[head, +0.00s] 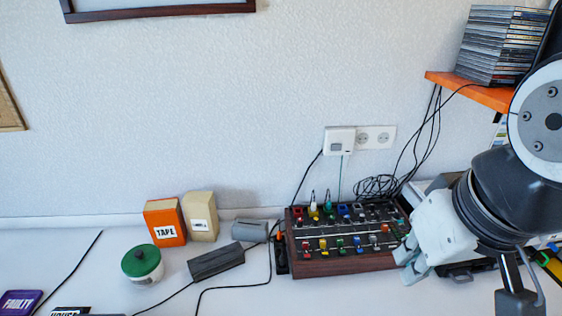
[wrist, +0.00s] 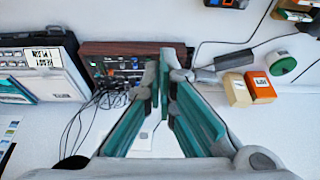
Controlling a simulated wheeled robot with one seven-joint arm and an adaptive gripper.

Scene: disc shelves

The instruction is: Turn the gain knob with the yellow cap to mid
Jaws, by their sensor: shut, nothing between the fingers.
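The mixer (head: 345,263) is a dark panel in a wooden case on the white desk, with coloured caps in rows. A yellow cap (head: 313,212) shows in the upper row. Another yellow cap (head: 322,244) shows in the lower row. I cannot tell which one is the gain knob, or read its setting. My gripper (head: 408,262) is shut and empty at the mixer's right end; I cannot tell whether it touches the case. In the wrist view, my gripper (wrist: 168,58) covers part of the mixer (wrist: 105,47), and its caps are too small to tell apart.
Black cables (head: 380,187) lie behind the mixer, below wall sockets (head: 375,138). An orange shelf (head: 480,92) with stacked discs (head: 500,45) overhangs at the right. A grey adapter (head: 216,262), a tape box (head: 165,222) and a green-lidded jar (head: 142,264) stand at the left.

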